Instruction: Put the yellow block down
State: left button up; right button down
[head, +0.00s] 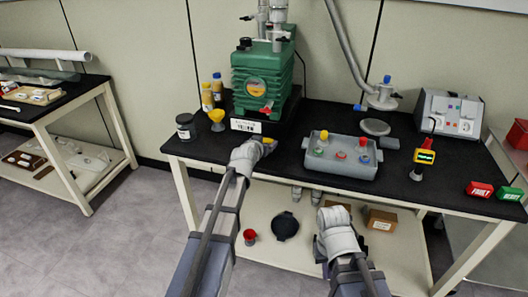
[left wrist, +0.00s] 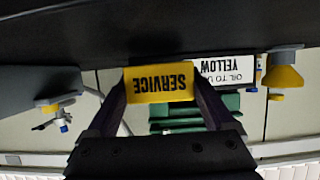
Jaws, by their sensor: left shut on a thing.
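The yellow block (left wrist: 160,83), lettered SERVICE, sits between the two fingers of my left gripper (left wrist: 160,90) in the left wrist view. The lettering appears upside down there. In the head view, a small yellow part of the block (head: 269,141) shows at the tip of my left gripper (head: 262,146), over the black tabletop (head: 290,178) near its front edge. Whether the block touches the tabletop cannot be told. My right gripper (head: 338,232) is low in front of the table. Its fingers are not clear and nothing is seen in it.
Red FAULT (head: 480,190) and green READY (head: 510,194) blocks lie far right.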

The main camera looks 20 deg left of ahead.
pick_arm(q)
jog(key=shift+f, duration=0.8)
pick_arm(e)
jog(key=shift+f, duration=0.75)
pick_arm(q)
jog(key=shift+b, duration=0.3)
jog(key=shift+f, duration=0.2)
jog(key=o, duration=1.1)
jog(key=shift+r, duration=0.1)
pick_arm(e)
jog(key=shift+f, duration=0.15)
